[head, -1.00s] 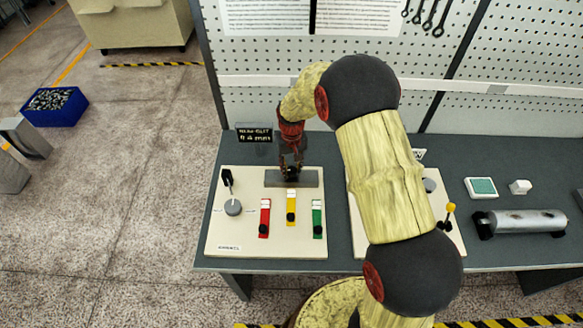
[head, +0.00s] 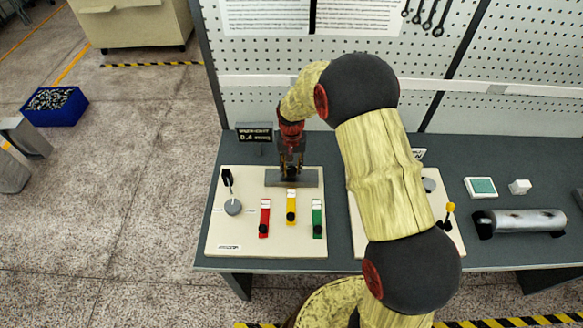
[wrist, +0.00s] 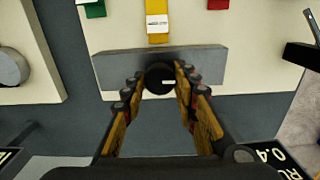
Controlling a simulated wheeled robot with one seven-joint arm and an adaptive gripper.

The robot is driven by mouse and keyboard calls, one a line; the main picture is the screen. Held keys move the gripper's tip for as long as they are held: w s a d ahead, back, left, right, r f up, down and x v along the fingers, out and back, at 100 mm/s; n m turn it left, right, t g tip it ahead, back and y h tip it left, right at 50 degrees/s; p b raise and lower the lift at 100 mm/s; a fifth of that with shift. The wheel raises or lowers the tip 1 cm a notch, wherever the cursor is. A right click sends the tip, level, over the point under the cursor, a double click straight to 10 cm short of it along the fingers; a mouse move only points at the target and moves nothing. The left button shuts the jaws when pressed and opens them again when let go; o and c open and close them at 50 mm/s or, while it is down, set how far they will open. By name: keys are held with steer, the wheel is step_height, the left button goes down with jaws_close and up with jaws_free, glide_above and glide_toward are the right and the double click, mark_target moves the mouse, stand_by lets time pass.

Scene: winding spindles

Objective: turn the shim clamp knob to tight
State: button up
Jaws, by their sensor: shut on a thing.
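The shim clamp knob is a small dark round knob (wrist: 160,79) with a pale mark on its face, in front of a grey metal bar (wrist: 110,70). The bar lies across the back of the left cream panel (head: 225,245). My gripper (head: 290,178) reaches down to the knob from behind. In the wrist view its two fingers (wrist: 161,84) are shut on the knob, one on each side. In the head view the fingers partly hide the knob.
Red (head: 265,218), yellow (head: 291,206) and green (head: 317,218) sliders stand in front of the bar. A grey dial (head: 233,207) and a black-topped lever (head: 227,177) are at left. A small black display (head: 254,134) stands behind the panel.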

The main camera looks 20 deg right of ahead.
mark_target(291, 169)
steer(key=o, duration=1.1)
steer(key=shift+o, duration=0.3)
steer(key=shift+r, duration=0.1)
step_height(291, 169, up, 12)
